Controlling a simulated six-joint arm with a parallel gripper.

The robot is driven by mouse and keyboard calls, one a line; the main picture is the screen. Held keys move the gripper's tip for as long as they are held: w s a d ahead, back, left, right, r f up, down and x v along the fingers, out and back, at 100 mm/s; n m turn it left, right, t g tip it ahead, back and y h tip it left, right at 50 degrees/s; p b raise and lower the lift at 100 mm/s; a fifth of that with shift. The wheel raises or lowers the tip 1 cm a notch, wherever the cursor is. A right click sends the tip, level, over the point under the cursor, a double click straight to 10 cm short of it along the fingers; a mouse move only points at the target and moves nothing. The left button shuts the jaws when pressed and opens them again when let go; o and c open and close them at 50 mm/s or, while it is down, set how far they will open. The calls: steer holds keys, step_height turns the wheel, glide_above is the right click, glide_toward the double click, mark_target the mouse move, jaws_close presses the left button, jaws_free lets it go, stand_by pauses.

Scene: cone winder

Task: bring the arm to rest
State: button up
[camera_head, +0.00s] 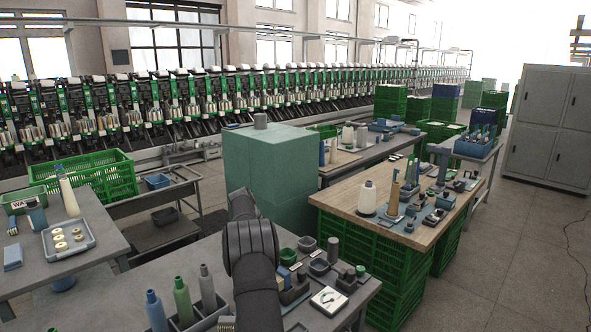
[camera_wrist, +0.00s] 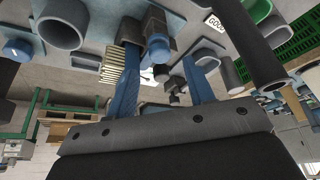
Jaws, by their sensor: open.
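My arm (camera_head: 252,255) is dark and rises from the bottom middle of the head view over the near grey bench (camera_head: 115,285). My gripper does not show clearly there. In the wrist view my gripper (camera_wrist: 160,58) has two blue fingers, spread apart. A blue-grey cylindrical piece (camera_wrist: 158,47) shows in the gap between them, seemingly beyond the fingers; I cannot tell its distance. I see nothing clamped. The wrist picture looks upside down over the bench fittings.
Bobbins in a tray (camera_head: 181,300) stand left of my arm. Small cups and fixtures (camera_head: 318,267) stand close on its right. A green cabinet (camera_head: 270,165) stands behind it. A wooden-topped bench (camera_head: 340,197) is to the right. Open floor (camera_head: 530,250) lies far right.

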steer(key=x, duration=0.3)
steer(key=shift+d+f, duration=0.2)
steer(key=shift+f, duration=0.15)
steer(key=n+t, duration=0.1)
steer(key=n, duration=0.1)
steer(key=n+t, duration=0.1)
steer(key=n, duration=0.2)
steer(key=shift+s+n, duration=0.2)
steer(key=shift+n, duration=0.1)
steer(key=m, duration=0.1)
steer(key=m+g, duration=0.1)
steer(key=m, duration=0.3)
steer(key=shift+w+f+g, duration=0.1)
steer(key=shift+w+g, duration=0.15)
steer(key=shift+g, duration=0.15)
steer(key=v, duration=1.2)
steer(key=shift+m, duration=0.3)
steer(key=shift+w, duration=0.1)
